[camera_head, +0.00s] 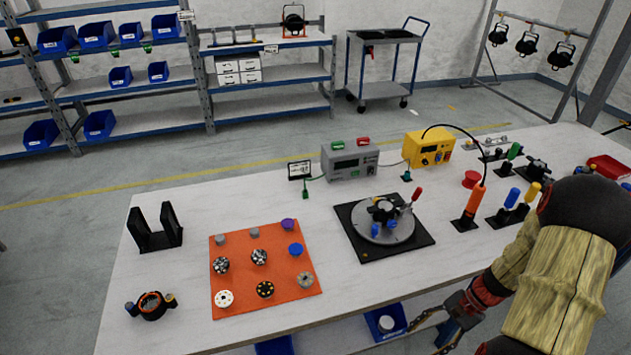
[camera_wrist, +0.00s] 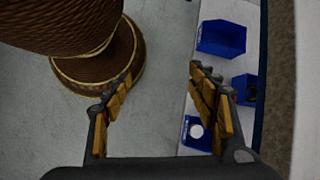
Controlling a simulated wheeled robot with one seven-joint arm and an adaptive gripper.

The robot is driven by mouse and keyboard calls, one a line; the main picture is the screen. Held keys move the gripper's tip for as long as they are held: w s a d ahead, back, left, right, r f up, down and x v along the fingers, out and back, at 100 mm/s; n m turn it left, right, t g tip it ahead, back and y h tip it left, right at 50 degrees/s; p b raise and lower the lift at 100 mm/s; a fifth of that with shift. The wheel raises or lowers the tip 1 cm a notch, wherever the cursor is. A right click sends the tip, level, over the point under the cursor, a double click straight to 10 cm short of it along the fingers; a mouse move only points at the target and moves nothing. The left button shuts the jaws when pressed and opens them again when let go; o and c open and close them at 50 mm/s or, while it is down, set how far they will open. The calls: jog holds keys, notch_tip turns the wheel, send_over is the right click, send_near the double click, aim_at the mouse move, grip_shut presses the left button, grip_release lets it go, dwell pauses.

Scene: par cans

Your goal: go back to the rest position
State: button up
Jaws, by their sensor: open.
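My gripper (camera_head: 428,335) is at the lower right of the head view, low beside the front edge of the workbench (camera_head: 130,320). My arm comes down from the right side of the head view and covers part of the bench's right end.
Blue bins (camera_head: 385,321) sit under the bench front, and blue bins (camera_wrist: 221,38) show right of my fingers. On the bench are an orange mat (camera_head: 238,291) with several round parts, a turntable fixture (camera_head: 383,226), a yellow box (camera_head: 427,148) and an orange tool (camera_head: 474,203).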

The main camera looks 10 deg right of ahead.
jog(key=s+a+r+n+t+h, duration=0.1)
jog(key=a+r+n, duration=0.3)
jog(key=r, duration=0.8)
jog(key=s+a+r+n+t+h+p, duration=0.1)
jog(key=a+r+n+t+h, duration=0.2)
jog(key=a+r, duration=0.6)
jog(key=s+a+r+n+t+h+p, duration=0.1)
jog(key=a+r+n, duration=0.6)
jog(key=r, duration=1)
jog(key=shift+s+a+t+h, duration=0.25)
jog(key=shift+s+t+h, duration=0.3)
jog(key=shift+h, duration=0.55)
